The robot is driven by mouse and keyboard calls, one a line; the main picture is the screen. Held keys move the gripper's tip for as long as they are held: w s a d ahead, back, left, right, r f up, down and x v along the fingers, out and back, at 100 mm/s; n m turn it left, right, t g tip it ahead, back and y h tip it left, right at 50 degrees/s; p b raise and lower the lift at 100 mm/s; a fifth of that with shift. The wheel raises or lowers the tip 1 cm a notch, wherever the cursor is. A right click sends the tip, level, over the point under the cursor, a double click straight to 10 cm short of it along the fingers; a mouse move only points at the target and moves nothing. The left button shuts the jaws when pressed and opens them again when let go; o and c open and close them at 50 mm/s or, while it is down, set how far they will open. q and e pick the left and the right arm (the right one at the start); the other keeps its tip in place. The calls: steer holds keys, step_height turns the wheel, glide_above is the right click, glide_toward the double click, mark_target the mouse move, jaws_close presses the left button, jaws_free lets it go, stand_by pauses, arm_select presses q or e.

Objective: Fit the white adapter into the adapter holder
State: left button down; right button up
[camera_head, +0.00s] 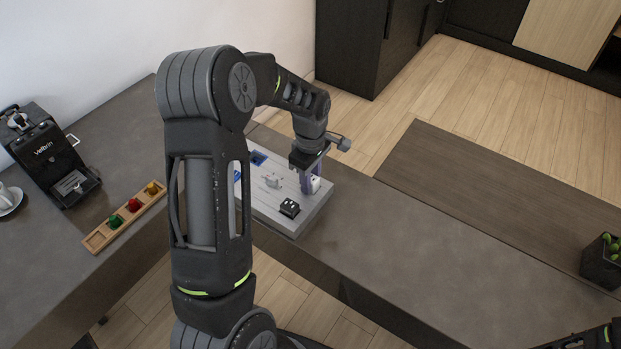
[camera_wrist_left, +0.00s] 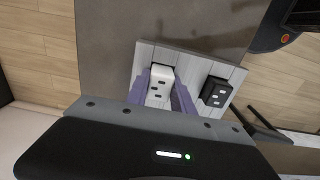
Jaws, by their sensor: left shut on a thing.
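The light grey adapter holder (camera_head: 318,208) is a flat board on the counter, and it also shows in the left wrist view (camera_wrist_left: 144,58). My left gripper (camera_head: 310,184) points down over its right edge. Its purple fingers (camera_wrist_left: 160,92) are shut on the white adapter (camera_wrist_left: 161,76), one on each side. The white adapter also shows partly behind the fingers in the head view (camera_head: 315,184). Its face with dark slots is toward the wrist camera. Whether its underside touches the board is hidden. My right gripper is not seen; only a dark piece of that arm shows at the bottom right corner.
A black adapter (camera_head: 289,208) stands on the board near the front, beside the held one. A wooden tray (camera_head: 126,217) with coloured pieces and a coffee machine (camera_head: 52,160) stand left.

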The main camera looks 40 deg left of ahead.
mark_target(312, 177)
arm_select(q)
steer(key=shift+s+d+f, duration=0.15)
steer(key=shift+s+f, duration=0.15)
steer(key=shift+f, duration=0.3)
steer(key=c, duration=1)
jaws_free()
steer(key=shift+f+b, duration=0.1)
steer(key=shift+b, duration=0.2)
steer(key=shift+w+r, duration=0.1)
steer(key=shift+r, duration=0.35)
steer(key=r, duration=0.8)
steer(key=shift+w+r, duration=0.2)
steer(key=shift+w, duration=0.15)
